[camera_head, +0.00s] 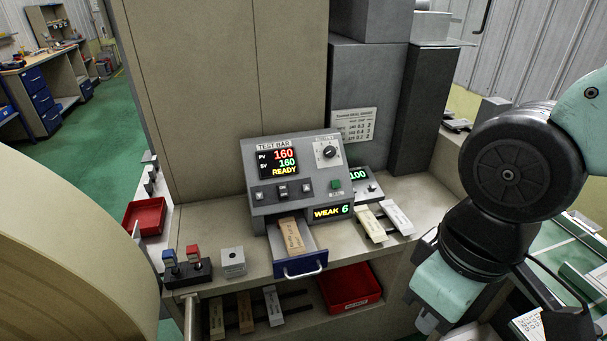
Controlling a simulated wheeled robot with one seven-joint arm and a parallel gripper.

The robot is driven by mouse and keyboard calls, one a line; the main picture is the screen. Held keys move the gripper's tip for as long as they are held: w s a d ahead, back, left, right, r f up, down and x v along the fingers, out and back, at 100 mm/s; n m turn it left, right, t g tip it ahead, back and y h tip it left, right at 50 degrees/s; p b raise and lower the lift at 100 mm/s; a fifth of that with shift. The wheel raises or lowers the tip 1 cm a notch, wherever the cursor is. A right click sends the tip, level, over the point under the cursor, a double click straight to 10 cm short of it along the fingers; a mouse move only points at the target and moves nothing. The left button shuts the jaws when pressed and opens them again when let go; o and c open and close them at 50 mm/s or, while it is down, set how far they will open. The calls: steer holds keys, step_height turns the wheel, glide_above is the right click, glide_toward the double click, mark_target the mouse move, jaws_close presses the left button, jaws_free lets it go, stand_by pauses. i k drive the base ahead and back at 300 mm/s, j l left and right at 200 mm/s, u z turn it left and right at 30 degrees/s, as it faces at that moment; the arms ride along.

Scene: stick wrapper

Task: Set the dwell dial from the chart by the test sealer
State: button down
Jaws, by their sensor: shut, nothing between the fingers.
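The grey test sealer (262,212) stands on the bench, labelled TEST BAR. Its display (278,163) reads PV 160, SV 160 and READY. A round black dial (330,153) on a white plate sits at the panel's upper right; its setting is too small to read. A paper chart (354,125) hangs on the grey housing behind; its title and rows of figures are mostly too small to read for sure. A lower display (333,212) reads WEAK 6. A tan sample strip (291,235) lies in the pulled-out drawer (301,265). My arm shows at right; my gripper's fingers are not seen.
Two pale strips (383,221) lie on the bench right of the sealer, beside a small unit (365,185) reading 100. Red and blue switches (181,260) stand front left. More strips and a red bin (350,286) sit on the shelf below. The open drawer juts forward.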

mark_target(330, 150)
steer(key=i+j+u, duration=0.1)
steer(key=i, duration=0.5)
steer(key=i+j+u, duration=0.1)
steer(key=i, duration=0.5)
